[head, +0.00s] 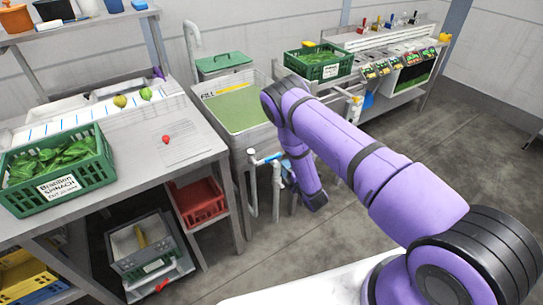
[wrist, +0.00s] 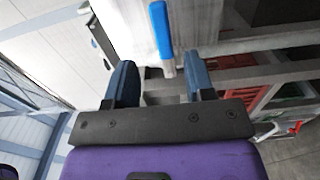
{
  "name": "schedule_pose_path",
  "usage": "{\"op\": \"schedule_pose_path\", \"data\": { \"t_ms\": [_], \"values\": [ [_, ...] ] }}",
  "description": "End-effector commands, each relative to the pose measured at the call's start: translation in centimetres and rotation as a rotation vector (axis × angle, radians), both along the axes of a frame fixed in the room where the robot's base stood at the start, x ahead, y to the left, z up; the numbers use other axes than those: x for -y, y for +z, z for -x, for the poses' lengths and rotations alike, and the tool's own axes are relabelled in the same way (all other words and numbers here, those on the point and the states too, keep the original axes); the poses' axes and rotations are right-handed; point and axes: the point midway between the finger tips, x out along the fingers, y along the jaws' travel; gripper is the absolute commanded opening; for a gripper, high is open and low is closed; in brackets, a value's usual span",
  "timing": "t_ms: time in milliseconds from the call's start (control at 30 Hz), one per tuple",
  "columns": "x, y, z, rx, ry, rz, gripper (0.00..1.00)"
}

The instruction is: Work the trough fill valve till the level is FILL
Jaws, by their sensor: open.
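The trough (head: 222,84) stands beyond the left table, with a yellow FILL mark on its back inner wall. Green liquid (head: 243,108) in it lies near that mark; I cannot tell exactly how close. The blue valve handle (head: 268,158) sits on white piping at the trough's front. In the wrist view the blue handle (wrist: 160,30) runs between the directions of my two fingers, its near end around the fingertips. My gripper (wrist: 158,72) is open and empty, its jaws either side of the handle's line. In the head view my arm partly covers the trough's right side.
A green crate of spinach (head: 92,190) stands on the left table (head: 130,140). A red crate (head: 199,203) and a grey bin (head: 130,262) sit below it. Another green crate (head: 326,73) stands behind my arm. The floor (head: 255,240) in front of the trough is clear.

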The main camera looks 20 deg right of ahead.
Motion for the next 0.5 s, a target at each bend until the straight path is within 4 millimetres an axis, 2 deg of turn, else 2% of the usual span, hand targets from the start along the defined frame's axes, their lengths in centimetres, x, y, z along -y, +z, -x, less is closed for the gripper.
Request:
{"op": "schedule_pose_path", "data": {
  "t_ms": [167, 500],
  "values": [
    [-0.3, -0.3, -0.5, 0.01, 0.007, 0.005, 0.49],
    [-2.0, -0.2, -5.8, 0.011, 0.006, 0.004, 0.49]
  ]
}}
